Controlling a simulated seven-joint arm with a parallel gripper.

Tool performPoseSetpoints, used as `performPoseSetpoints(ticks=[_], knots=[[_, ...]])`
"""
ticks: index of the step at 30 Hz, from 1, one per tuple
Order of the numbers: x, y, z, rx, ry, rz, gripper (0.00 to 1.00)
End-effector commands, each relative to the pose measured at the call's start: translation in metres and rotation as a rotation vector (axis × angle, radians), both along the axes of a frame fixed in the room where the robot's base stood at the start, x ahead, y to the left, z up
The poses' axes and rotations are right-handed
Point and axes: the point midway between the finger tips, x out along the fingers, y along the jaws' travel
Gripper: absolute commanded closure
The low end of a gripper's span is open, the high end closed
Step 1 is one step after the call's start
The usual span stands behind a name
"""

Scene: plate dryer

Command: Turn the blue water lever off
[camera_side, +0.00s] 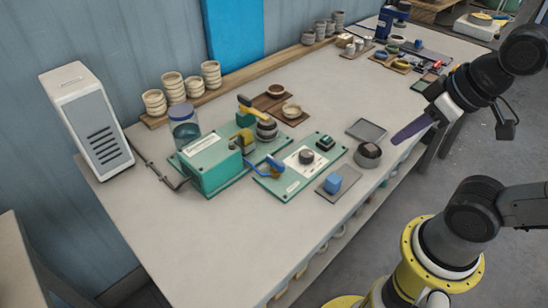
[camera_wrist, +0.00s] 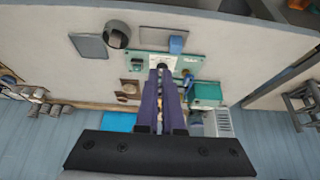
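The blue water lever (camera_side: 273,165) is in the side view. It sits at the left edge of the green panel (camera_side: 292,186) with the round knob, just right of the teal box (camera_side: 213,163). My gripper (camera_side: 396,141), with long purple fingers, is in the air at the right, past the grey cup and well apart from the lever. In the wrist view, the fingers (camera_wrist: 160,72) lie close together and I cannot tell whether they are fully shut. I see nothing held.
A yellow lever (camera_side: 250,106) stands behind the blue one. A blue cube (camera_side: 333,183) on a grey pad and a grey cup (camera_side: 368,154) are between my gripper and the panel. A white vented unit (camera_side: 88,120) stands at the left. The table's front left is clear.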

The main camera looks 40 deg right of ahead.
Motion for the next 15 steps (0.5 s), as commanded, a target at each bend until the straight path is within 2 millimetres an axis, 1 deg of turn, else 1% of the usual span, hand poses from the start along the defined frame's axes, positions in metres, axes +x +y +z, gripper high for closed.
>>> performPoseSetpoints(ticks=[1, 5, 6, 8, 9, 11, 12, 14, 15], knots=[[0.000, 0.000, 0.000, -0.004, 0.000, 0.008, 0.84], [-0.002, 0.000, -0.001, -0.045, 0.013, 0.086, 0.60], [-0.003, 0.000, 0.001, -0.068, 0.016, 0.128, 0.53], [-0.001, 0.000, 0.009, -0.108, 0.008, 0.203, 0.42], [0.002, 0.000, 0.016, -0.137, 0.007, 0.259, 0.35], [0.009, 0.001, 0.026, -0.181, 0.016, 0.349, 0.24], [0.015, 0.001, 0.033, -0.211, 0.024, 0.412, 0.17], [0.026, 0.003, 0.043, -0.252, 0.043, 0.516, 0.06], [0.035, 0.005, 0.050, -0.281, 0.056, 0.589, 0.00]])
